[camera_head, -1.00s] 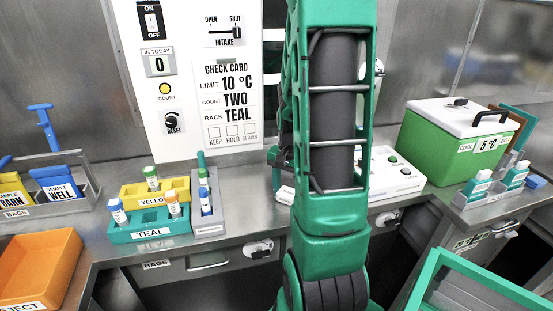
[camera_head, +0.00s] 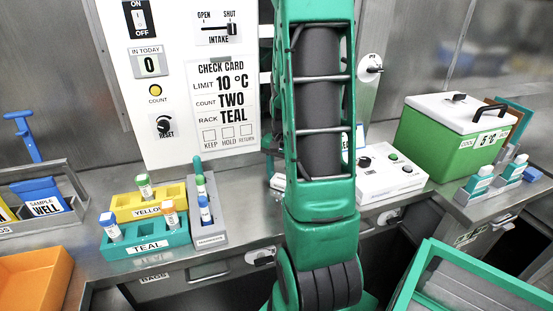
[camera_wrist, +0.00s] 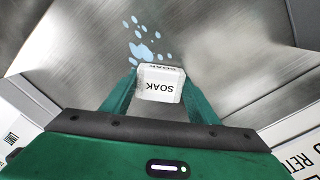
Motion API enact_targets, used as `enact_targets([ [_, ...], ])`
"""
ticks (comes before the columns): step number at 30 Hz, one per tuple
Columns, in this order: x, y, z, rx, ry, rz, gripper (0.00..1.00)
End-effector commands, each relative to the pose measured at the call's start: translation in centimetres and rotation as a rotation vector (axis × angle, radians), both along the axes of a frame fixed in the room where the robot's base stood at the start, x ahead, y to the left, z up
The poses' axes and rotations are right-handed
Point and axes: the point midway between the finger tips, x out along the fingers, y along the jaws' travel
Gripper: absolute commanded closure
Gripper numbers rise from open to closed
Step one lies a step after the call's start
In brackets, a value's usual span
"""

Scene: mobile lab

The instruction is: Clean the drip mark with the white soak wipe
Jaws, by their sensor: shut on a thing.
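In the wrist view my gripper (camera_wrist: 158,100) is shut on the white soak wipe (camera_wrist: 159,86), a small white block lettered SOAK. The drip mark (camera_wrist: 141,47), a cluster of pale blue spots, lies on the bare steel just beyond the wipe. The wipe's far edge is close to the nearest spots; I cannot tell whether it touches the surface. In the head view my arm hides most of the gripper, and a bit of the white wipe (camera_head: 277,182) shows left of the arm. The drip mark is not visible there.
Left of my arm stand a teal rack (camera_head: 150,243), a yellow rack (camera_head: 135,209) and a grey marker holder (camera_head: 208,232). To the right are a white control box (camera_head: 392,182) and a green cooler (camera_head: 438,138). The check card panel (camera_head: 180,90) rises behind the counter.

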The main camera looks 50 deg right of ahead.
Motion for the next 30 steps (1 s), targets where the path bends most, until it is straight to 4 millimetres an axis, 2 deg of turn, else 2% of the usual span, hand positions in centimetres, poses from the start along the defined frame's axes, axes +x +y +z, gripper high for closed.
enact_targets([
  [3,0.0,0.0,2.0,-0.004,-0.005,0.0,0.67],
  [21,0.0,0.0,7.2,-0.002,-0.004,-0.002,0.67],
  [30,-0.1,0.0,7.8,-0.001,-0.001,-0.002,0.67],
])
